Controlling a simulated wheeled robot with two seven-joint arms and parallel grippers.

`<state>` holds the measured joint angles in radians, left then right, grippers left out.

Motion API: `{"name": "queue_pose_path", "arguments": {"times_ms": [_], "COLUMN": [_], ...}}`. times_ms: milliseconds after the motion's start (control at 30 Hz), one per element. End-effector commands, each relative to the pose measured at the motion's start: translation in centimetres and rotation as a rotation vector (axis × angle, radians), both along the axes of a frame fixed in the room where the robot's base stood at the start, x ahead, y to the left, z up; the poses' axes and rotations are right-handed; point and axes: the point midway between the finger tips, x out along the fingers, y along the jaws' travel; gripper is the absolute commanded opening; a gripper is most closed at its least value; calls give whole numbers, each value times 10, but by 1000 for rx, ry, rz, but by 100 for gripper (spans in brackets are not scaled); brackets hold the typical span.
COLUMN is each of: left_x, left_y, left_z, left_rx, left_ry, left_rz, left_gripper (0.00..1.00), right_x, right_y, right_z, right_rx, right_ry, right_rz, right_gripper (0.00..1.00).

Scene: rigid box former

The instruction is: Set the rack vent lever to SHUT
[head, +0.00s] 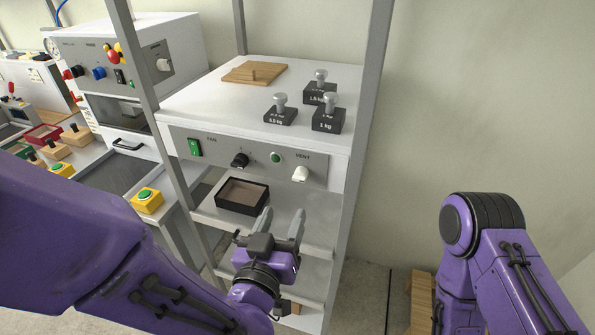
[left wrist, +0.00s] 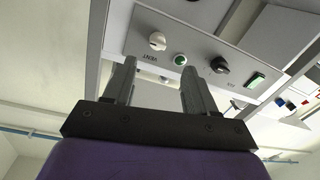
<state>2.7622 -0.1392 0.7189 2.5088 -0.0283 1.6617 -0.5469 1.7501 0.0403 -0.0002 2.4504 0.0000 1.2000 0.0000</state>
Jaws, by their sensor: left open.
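The vent lever (head: 301,173) is a white knob-like handle under the VENT label, at the right end of the grey control panel (head: 222,165) on the rack unit. In the head view its tip points down and left. It also shows in the left wrist view (left wrist: 157,41), past the fingers. Its position marks are too small to read. My left gripper (head: 281,224) is open and empty, below and in front of the panel, apart from the lever. Its two fingers also show in the left wrist view (left wrist: 158,88). My right arm is at the right, but its gripper is out of view.
The panel also carries a green switch (head: 195,147), a black knob (head: 240,160) and a green button (head: 275,157). Weights (head: 329,118) stand on the unit's top. A black open box (head: 242,196) sits on the shelf below. A rack post (head: 362,110) rises right of the panel.

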Motion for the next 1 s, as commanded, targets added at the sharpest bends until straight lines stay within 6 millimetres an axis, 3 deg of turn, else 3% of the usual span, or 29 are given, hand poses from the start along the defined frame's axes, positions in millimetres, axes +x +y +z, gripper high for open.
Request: {"name": "queue_pose_path", "arguments": {"times_ms": [67,200,300,500,667,900,1000], "left_x": [3,27,49,87,99,100,100], "left_y": [-6,-11,-18,-27,-30,-30,-30], "left_z": [7,4,11,11,8,7,7], "left_rx": [2,-1,1,1,1,1,1], "left_ry": [-25,-25,-22,-22,-22,-22,-22], "left_rz": [-9,-5,-7,-7,-7,-7,-7], "left_gripper": [56,56,56,56,56,56,24], "right_x": [0,0,0,0,0,0,0], "right_y": [0,0,0,0,0,0,0], "right_z": [-2,-13,4,16,18,18,18], "right_rx": [0,0,0,1,1,0,0], "right_ry": [0,0,0,-1,-1,0,0], "right_rz": [0,0,0,0,0,0,0], "right_gripper": [43,43,43,43,43,43,43]}}
